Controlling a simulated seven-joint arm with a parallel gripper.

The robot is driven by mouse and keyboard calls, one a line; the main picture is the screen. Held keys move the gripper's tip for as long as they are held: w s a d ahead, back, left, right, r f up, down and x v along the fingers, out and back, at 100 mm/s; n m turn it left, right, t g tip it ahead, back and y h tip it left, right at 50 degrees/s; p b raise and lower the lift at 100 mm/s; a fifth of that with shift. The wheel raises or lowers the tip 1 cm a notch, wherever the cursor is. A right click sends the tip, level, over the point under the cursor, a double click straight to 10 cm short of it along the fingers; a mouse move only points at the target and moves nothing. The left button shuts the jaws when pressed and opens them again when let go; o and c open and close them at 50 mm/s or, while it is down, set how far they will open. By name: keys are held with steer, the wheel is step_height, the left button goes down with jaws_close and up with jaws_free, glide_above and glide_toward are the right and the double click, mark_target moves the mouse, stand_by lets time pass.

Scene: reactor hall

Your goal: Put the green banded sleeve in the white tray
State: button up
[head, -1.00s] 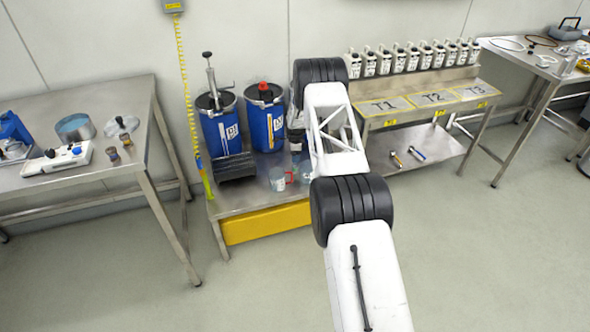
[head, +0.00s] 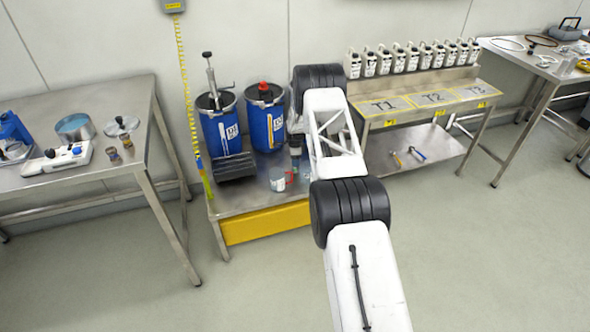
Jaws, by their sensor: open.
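I cannot make out a green banded sleeve or a white tray for certain; my arm covers part of the steel bench (head: 240,200). My gripper (head: 296,163) is small and partly hidden behind my arm. It points down over the bench, in front of the right blue drum (head: 266,122), and its jaws are open. Just left of it a clear beaker (head: 277,180) stands beside a small red item (head: 290,178). A bluish-green patch shows at the arm's edge, too small to name.
A second blue drum (head: 219,125) and a black ribbed block (head: 235,167) stand left on the bench. A left table (head: 60,190) holds a white device (head: 57,160) and small brown cylinders. Right, a rack table (head: 470,92) carries several white bottles. The floor in front is clear.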

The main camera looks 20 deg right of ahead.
steer(key=shift+f, duration=0.15)
steer(key=shift+a+f, duration=0.1)
steer(key=shift+f, duration=2.35)
steer(key=c, duration=1.1)
steer(key=shift+r, duration=0.2)
steer(key=shift+r, duration=4.8)
